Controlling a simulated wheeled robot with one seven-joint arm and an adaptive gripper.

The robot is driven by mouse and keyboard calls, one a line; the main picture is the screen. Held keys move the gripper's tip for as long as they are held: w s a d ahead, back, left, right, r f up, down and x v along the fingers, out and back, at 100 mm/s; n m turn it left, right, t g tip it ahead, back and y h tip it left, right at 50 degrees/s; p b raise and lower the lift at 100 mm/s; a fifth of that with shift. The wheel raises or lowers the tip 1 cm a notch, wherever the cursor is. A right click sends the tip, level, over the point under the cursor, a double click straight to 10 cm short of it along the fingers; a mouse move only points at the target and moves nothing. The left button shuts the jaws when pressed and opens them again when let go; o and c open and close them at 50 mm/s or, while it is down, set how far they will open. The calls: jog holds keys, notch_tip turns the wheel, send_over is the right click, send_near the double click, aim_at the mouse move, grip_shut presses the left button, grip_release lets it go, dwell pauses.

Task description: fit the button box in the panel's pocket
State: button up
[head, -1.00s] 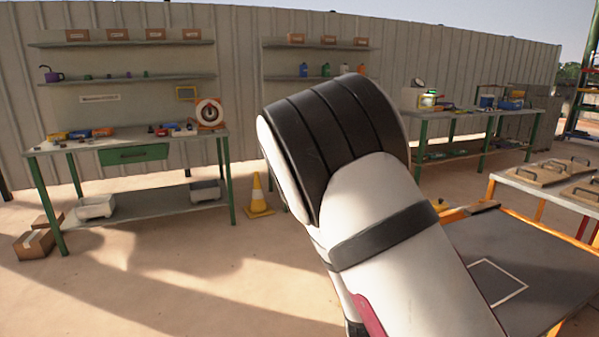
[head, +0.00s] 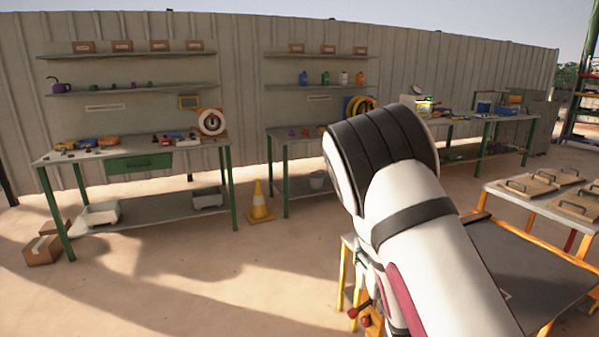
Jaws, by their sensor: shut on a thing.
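My arm crosses the right half of the head view and points down and away from the camera. My gripper is not in view, hidden behind the arm or below the picture. I cannot make out the button box or the panel's pocket. A dark grey work table (head: 535,268) with an orange frame is at the lower right, partly behind my arm. Part of a white outline shows on its top, beside the arm.
A yellow-legged stand (head: 343,274) with red knobs (head: 366,303) shows left of my arm. A pale table (head: 528,201) with handled wooden boards (head: 528,187) is at right. A traffic cone (head: 258,203) stands by the left workbench (head: 130,157). The left foreground floor is clear.

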aim_at(361, 278)
jog(key=s+f, duration=0.4)
jog(key=f, duration=0.3)
jog(key=shift+s+d+f, duration=0.2)
jog(key=shift+s+f, duration=0.1)
jog(key=shift+s, duration=0.1)
